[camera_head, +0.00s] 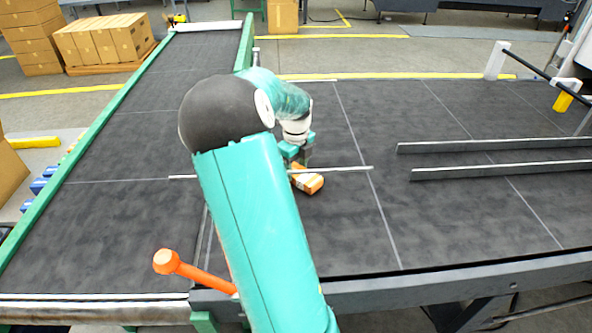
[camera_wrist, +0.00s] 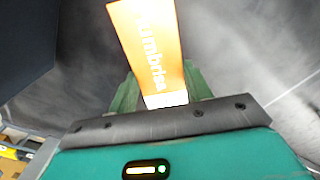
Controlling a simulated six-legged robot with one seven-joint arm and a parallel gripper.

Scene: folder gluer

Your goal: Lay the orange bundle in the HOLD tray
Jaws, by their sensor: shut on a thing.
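The orange bundle (camera_head: 310,183) is a small orange carton stack with a white label, over the dark belt in the middle of the head view. My gripper (camera_head: 299,161) is shut on one end of it. In the wrist view the bundle (camera_wrist: 148,45) stands out between the green fingers of my gripper (camera_wrist: 160,88), with pale lettering on its face. I cannot tell whether the bundle touches the belt or hangs just above it. My arm hides part of the belt. I cannot make out a tray marked HOLD in either view.
A wide dark belt (camera_head: 350,235) lies around the bundle, mostly clear. Two metal rails (camera_head: 500,170) run across its right side. An orange-knobbed lever (camera_head: 190,270) stands at the near edge. Blue items (camera_head: 40,183) lie beyond the green left rail. Brown cartons (camera_head: 105,40) stand behind.

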